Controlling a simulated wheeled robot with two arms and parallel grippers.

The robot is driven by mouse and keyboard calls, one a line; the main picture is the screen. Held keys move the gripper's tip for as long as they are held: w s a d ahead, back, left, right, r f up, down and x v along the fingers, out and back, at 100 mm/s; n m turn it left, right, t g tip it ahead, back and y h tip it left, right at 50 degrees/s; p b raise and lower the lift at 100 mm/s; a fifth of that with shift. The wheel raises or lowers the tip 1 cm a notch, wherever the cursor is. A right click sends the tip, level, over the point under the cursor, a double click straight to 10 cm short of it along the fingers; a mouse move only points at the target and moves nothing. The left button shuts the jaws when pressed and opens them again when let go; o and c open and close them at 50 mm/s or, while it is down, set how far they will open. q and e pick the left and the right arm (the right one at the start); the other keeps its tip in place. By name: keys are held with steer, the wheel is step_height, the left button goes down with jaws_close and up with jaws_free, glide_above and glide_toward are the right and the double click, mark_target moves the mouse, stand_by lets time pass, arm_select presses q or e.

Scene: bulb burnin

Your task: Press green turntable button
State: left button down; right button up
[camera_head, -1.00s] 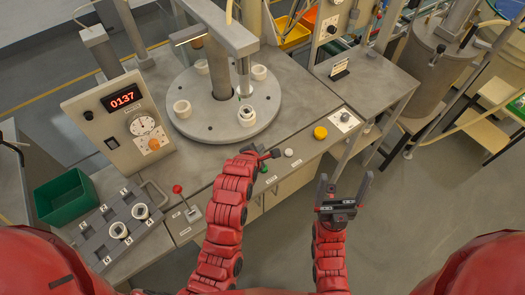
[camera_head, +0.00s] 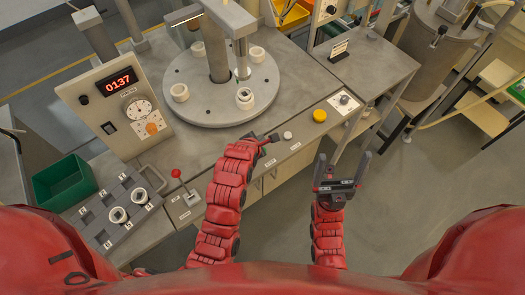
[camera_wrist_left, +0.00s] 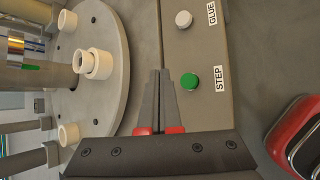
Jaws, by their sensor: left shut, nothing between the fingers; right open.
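The green button (camera_wrist_left: 190,81) labelled STEP is on the bench's front panel in the left wrist view. In the head view it is not clearly visible by my left gripper. My left gripper (camera_head: 273,137) is shut and empty over the panel's edge near the turntable. In the left wrist view its fingertips (camera_wrist_left: 160,72) appear just left of the green button, apart from it in the picture; their height above the panel is unclear. The round grey turntable (camera_head: 205,112) carries several white ring sockets. My right gripper (camera_head: 341,174) is open and empty, in front of the bench.
A white button (camera_head: 288,135) labelled GLUE (camera_wrist_left: 212,14) sits beside the green one. A yellow button (camera_head: 319,115) is further right. A red-knobbed lever (camera_head: 176,173), grey socket rack (camera_head: 100,214) and green bin (camera_head: 64,183) are at left. A control box (camera_head: 125,105) reads 0137.

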arm_select(q)
steer(key=shift+f+b, duration=1.1)
steer(key=shift+f, duration=1.7)
steer(key=shift+f+b, duration=0.4)
